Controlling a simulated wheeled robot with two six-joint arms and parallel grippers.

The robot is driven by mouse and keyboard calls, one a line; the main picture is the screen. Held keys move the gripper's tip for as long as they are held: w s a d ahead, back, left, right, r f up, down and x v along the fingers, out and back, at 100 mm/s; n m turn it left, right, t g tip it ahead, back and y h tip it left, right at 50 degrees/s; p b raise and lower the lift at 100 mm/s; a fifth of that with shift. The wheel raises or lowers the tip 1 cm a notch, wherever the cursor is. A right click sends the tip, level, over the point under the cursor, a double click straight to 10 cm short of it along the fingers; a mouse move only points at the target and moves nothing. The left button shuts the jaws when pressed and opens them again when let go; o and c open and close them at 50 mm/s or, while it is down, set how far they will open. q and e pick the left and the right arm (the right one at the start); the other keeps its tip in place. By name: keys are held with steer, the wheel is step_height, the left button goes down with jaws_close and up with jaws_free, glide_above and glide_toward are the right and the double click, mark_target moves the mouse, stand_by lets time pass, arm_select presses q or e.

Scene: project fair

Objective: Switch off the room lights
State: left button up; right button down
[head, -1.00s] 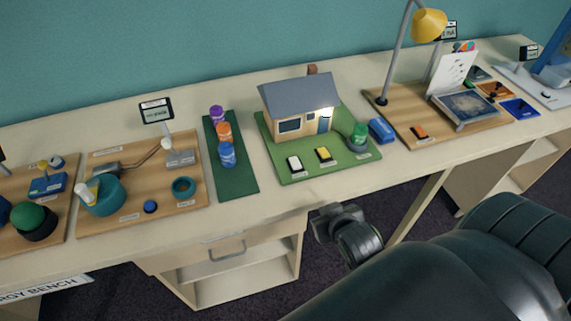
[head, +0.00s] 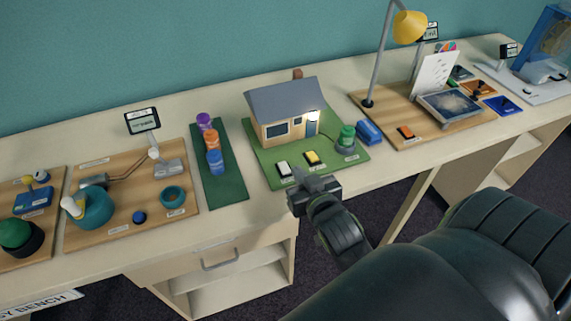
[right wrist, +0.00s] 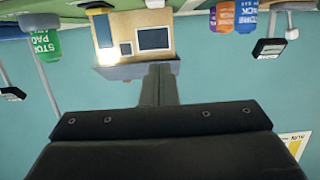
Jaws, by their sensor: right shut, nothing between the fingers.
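A model house (head: 285,112) with a grey roof stands on a green board (head: 262,172) in the middle of the table. A bright light glows by its blue door (head: 312,129). A white switch (head: 285,169) and a yellow switch (head: 313,158) sit in front of the house. My right gripper (head: 314,180) is shut and empty at the board's front edge, close to both switches; I cannot tell whether it touches anything. In the right wrist view, the shut fingers (right wrist: 160,85) point toward the house (right wrist: 143,36), which appears upside down. My left gripper is not in view.
A yellow lamp (head: 409,27) rises from the wooden board at right.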

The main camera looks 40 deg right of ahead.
steer(key=p, duration=0.1)
glide_above(285, 170)
steer(key=shift+s+f, duration=0.3)
steer(key=shift+f, duration=0.65)
steer(key=f, duration=0.3)
steer(key=shift+w+d+f, duration=0.1)
steer(key=shift+w+f, duration=0.05)
steer(key=shift+w, duration=0.15)
steer(key=shift+f, duration=0.55)
